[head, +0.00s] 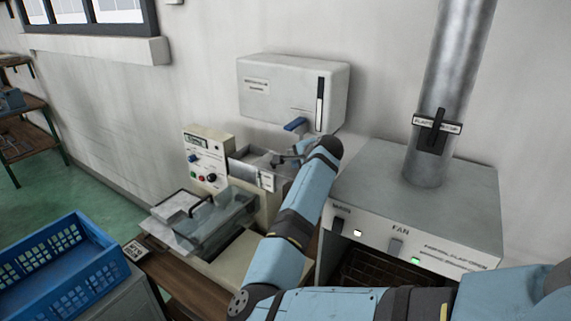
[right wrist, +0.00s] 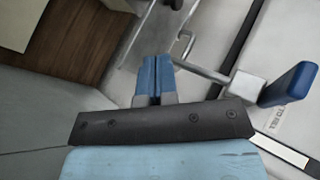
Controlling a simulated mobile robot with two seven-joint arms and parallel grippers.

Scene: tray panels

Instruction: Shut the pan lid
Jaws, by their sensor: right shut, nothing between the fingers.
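A clear lid (head: 222,214) with a dark handle lies tilted over the front of a cream machine (head: 225,262); I cannot tell whether this is the pan lid. Behind it is a grey metal section (head: 250,166), partly hidden by my arm. My right gripper (head: 280,159) is beside this section, small and partly hidden in the head view. In the right wrist view the gripper's blue fingers (right wrist: 157,76) are together and empty. There a bent metal rod (right wrist: 200,62) and a blue-handled lever (right wrist: 288,85) lie to their right. My left gripper is out of view.
A control panel (head: 205,160) stands at the machine's back left. A wall box (head: 285,90) with a blue lever (head: 296,124) is above. A fan unit (head: 415,215) with a metal duct (head: 452,80) is right. A blue crate (head: 65,268) sits lower left.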

